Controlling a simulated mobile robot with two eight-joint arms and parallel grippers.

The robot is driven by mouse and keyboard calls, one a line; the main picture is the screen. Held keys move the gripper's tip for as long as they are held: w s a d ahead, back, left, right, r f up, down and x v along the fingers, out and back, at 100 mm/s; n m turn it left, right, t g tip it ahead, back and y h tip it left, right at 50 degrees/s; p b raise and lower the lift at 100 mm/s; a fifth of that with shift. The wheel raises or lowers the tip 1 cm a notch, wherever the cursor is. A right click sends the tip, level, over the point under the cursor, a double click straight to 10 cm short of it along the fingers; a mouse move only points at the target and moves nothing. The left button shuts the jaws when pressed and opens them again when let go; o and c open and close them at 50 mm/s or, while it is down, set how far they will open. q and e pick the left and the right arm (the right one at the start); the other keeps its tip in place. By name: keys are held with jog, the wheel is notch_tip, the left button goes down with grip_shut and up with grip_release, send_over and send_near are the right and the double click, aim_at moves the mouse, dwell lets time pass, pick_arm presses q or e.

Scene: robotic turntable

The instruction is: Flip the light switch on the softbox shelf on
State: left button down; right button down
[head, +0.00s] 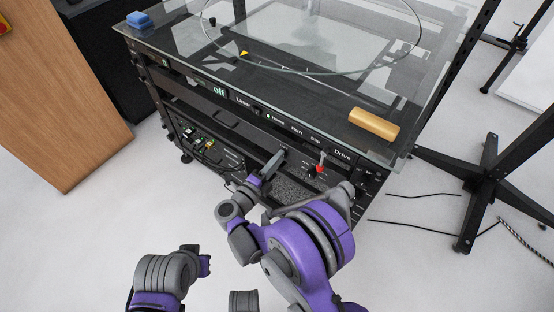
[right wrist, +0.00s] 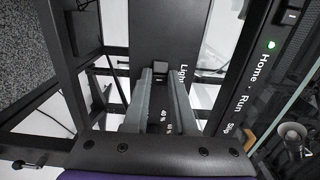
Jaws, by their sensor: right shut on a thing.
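My right gripper (head: 272,165) reaches the front of the black rack under the glass-topped turntable. In the right wrist view its two grey fingers (right wrist: 160,72) are close together at a small black switch (right wrist: 160,68) beside the white word "Light" on a dark panel (right wrist: 165,30). The fingers are shut on this light switch, one on each side. They hide much of it, so its on or off position cannot be told. In the head view the gripper covers the switch. My left arm shows at the lower left, but its gripper does not show clearly.
The turntable front carries an "off" display (head: 219,91), a green light by "Home" (right wrist: 271,44) and a red-tipped lever (head: 320,165). A black stand (head: 481,190) is at right.

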jog(key=shift+s+d+n+t+y+b, duration=0.1)
jog(key=shift+d+n+t+y+b, duration=0.15)
jog(key=shift+n+t+y, duration=0.6)
jog(key=shift+s+d+n+t+y+b, duration=0.1)
jog(key=shift+d+n+t+y+b, duration=0.2)
jog(key=shift+n+y, duration=1.05)
jog(key=shift+a+m+y, duration=0.1)
jog(key=shift+m+y, duration=0.3)
jog(key=c, duration=0.7)
grip_release()
jog(key=p+v, duration=0.1)
jog(key=v, duration=0.9)
jog(key=shift+s+a, duration=0.15)
jog(key=shift+s, duration=0.2)
